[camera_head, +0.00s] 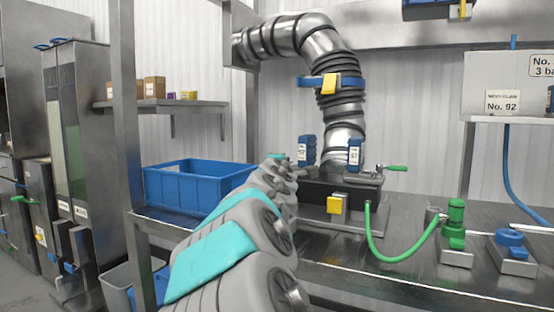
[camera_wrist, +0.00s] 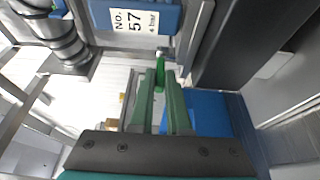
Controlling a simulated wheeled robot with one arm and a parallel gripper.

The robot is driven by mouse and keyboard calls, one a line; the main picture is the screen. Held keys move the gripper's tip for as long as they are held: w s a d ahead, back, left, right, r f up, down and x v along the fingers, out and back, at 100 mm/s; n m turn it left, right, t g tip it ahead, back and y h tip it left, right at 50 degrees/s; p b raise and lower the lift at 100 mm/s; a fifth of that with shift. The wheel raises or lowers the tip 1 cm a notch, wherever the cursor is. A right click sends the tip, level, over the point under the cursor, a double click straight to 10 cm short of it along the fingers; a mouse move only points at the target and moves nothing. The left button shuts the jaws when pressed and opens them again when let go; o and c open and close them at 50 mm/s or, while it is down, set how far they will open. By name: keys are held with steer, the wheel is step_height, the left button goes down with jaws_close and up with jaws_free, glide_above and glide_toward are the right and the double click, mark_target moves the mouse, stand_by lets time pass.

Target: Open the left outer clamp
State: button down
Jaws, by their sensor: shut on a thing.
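In the wrist view, my gripper (camera_wrist: 161,88) has its two green fingers closed around a green clamp handle (camera_wrist: 160,68). The handle is on a metal fitting beside the blue block labelled No. 57 (camera_wrist: 165,17). In the head view my gripper is hidden behind my grey and teal arm, which reaches to the left side of the pipe base. The left clamp is hidden there too. The left blue block (camera_head: 306,151) stands just right of the arm's end. The right clamp's green handle (camera_head: 396,168) points out to the right.
A blue crate (camera_head: 195,188) stands left of my arm. A ribbed metal pipe (camera_head: 322,52) rises from the dark base (camera_head: 328,190). A green hose (camera_head: 376,246) curves to a green fitting (camera_head: 455,222) on the right. A blue fitting (camera_head: 510,243) stands beyond it.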

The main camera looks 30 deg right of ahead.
steer(key=shift+d+f, duration=0.1)
stand_by(0.4)
steer(key=c, duration=1.2)
jaws_free()
steer(key=shift+o, duration=0.2)
steer(key=shift+s, duration=0.1)
steer(key=v, duration=0.7)
steer(key=shift+s+b, duration=0.3)
